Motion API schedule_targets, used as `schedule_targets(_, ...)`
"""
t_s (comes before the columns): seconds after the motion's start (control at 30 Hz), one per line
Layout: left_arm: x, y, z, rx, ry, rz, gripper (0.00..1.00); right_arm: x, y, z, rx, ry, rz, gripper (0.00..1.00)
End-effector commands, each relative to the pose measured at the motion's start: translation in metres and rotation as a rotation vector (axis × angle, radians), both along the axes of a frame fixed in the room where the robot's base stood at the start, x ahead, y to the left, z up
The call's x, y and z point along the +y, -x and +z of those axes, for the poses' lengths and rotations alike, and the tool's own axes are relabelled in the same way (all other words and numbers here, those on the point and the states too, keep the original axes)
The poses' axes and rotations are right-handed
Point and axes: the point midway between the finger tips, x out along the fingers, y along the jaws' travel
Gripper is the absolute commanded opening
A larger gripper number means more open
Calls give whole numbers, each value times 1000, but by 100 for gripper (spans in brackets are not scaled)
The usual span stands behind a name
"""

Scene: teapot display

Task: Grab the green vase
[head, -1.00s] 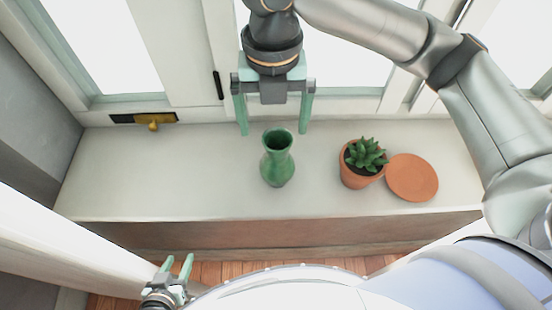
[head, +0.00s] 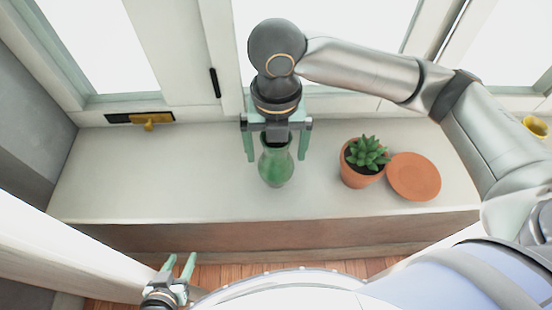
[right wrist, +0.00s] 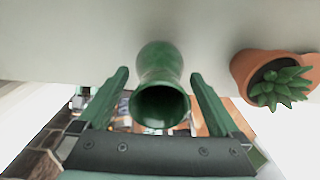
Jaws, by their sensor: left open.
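The green vase (head: 276,168) stands upright on the white window ledge in the head view. In the right wrist view the vase (right wrist: 160,80) shows with its open mouth toward the camera, between the two fingers. My right gripper (head: 276,158) is open, with one green finger on each side of the vase's upper part. A gap shows on both sides in the right wrist view (right wrist: 160,78), so it is not closed on the vase. My left gripper (head: 181,262) is open and empty at the lower left, in front of the ledge.
A potted succulent (head: 362,165) stands right of the vase, beside a round terracotta plate (head: 414,176). Window frames rise behind the ledge (head: 150,180), with a yellow handle (head: 150,121) at the left. The ledge is clear left of the vase. A yellow object (head: 536,127) shows at the far right.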

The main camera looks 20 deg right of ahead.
Motion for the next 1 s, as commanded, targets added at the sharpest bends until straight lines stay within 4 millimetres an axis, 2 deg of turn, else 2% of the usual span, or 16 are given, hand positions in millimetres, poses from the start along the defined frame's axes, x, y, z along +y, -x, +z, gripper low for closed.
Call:
schedule_targets(0.07, 0, 0, 0, 0, -1, 1, 50, 0, 0, 0, 0, 0, 0, 90)
schedule_targets(0.87, 3, 0, -1, -1, -3, 4, 50, 0, 0, 0, 1, 0, 0, 0)
schedule_targets(1.0, 3, 0, -1, -1, -3, 4, 50, 0, 0, 1, 0, -1, 0, 0)
